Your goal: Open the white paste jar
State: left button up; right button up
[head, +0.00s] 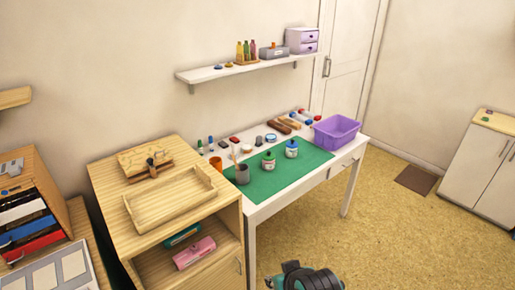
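Two small white jars stand upright on the green mat (268,189) on the white table. One jar (268,165) has a green top, and the other jar (291,153) to its right has a blue top. Both tops appear to be in place. I cannot tell from labels which one holds white paste. Neither of my grippers shows; only a dark teal part of my own body is at the bottom edge, well apart from the jars.
A grey cup (242,175) and an orange cup (215,163) stand left of the jars. A purple bin (336,133) is at the table's right end. A wooden cabinet with an empty tray (150,215) adjoins the left. The mat's front is clear.

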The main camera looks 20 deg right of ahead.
aim_at(290, 152)
jog(key=i+l+u, duration=0.15)
jog(key=l+u, duration=0.3)
jog(key=l, duration=0.25)
jog(key=l+u, duration=0.45)
jog(key=l, duration=0.2)
jog(key=i+l, duration=0.05)
